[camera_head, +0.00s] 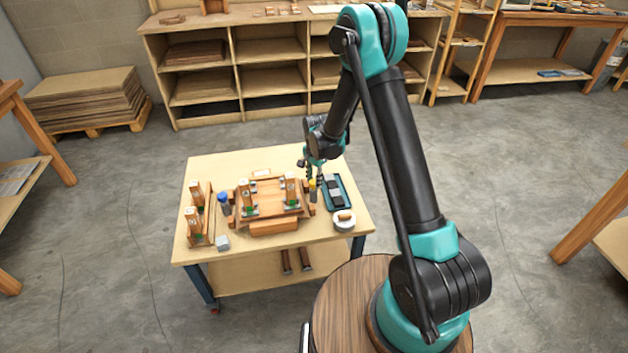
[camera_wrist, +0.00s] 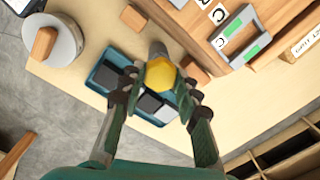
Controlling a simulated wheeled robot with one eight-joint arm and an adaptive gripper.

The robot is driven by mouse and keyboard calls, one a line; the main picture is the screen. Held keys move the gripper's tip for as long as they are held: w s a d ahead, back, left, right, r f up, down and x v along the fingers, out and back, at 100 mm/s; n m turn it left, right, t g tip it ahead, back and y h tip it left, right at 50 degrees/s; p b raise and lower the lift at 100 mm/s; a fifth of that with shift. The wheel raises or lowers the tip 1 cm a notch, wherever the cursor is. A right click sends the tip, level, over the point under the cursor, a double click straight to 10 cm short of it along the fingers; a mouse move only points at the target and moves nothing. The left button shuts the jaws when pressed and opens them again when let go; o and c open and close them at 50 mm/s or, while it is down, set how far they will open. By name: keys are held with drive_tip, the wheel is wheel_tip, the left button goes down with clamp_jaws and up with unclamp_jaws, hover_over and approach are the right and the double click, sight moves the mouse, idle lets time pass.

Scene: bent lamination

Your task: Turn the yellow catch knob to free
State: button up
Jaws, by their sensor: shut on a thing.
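The yellow catch knob (camera_wrist: 161,75) is a faceted yellow cap on a grey post, in the middle of the wrist view. In the head view the knob (camera_head: 312,184) is a small yellow spot at the right side of the wooden press fixture (camera_head: 268,204). My gripper (camera_wrist: 160,90) has one finger on each side of the knob and is shut on it. In the head view my gripper (camera_head: 312,172) reaches down onto the knob from above. The fingertip contact is partly hidden, and I cannot tell the knob's turn position.
A teal tray (camera_head: 339,206) with dark and grey blocks lies right of the knob. A round white dish (camera_head: 344,220) with a wooden piece stands in front of it. A blue-capped bottle (camera_head: 223,203) and a wooden rack (camera_head: 208,215) stand on the left of the table (camera_head: 330,236).

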idle(0.4)
drive_tip(key=o, duration=1.2)
drive_tip(key=shift+c, duration=0.2)
wheel_tip(320, 180, up, 12)
drive_tip(key=shift+s+d, duration=0.2)
